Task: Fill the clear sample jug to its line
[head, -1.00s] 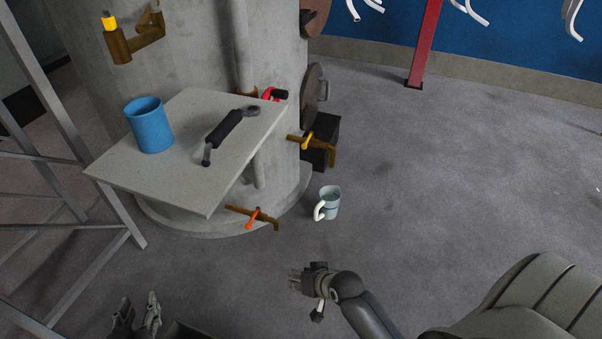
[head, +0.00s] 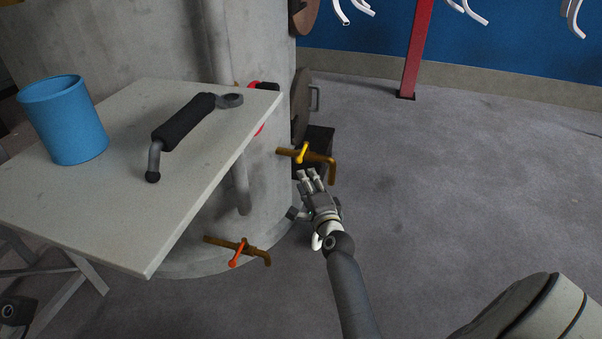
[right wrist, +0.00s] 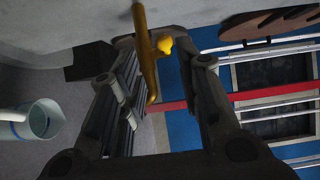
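My right gripper (head: 313,175) is open and empty in the head view, its fingertips just below a brass tap with a yellow handle (head: 303,153). In the right wrist view the tap's brass pipe (right wrist: 147,60) shows between the two spread fingers; I cannot tell how far beyond them it is. The clear jug (right wrist: 44,119), with a blue line and white handle, stands at the left of that view, outside the fingers. In the head view my right gripper and wrist hide most of it; its white handle (head: 316,242) shows. A dark piece at the lower left may be my left gripper.
A board (head: 130,225) juts from the concrete tank, bearing a blue cup (head: 64,120) and a black-gripped tool (head: 185,130). A lower tap has an orange handle (head: 237,254). A dark box (head: 318,140) stands behind the yellow-handled tap. The floor to the right is clear.

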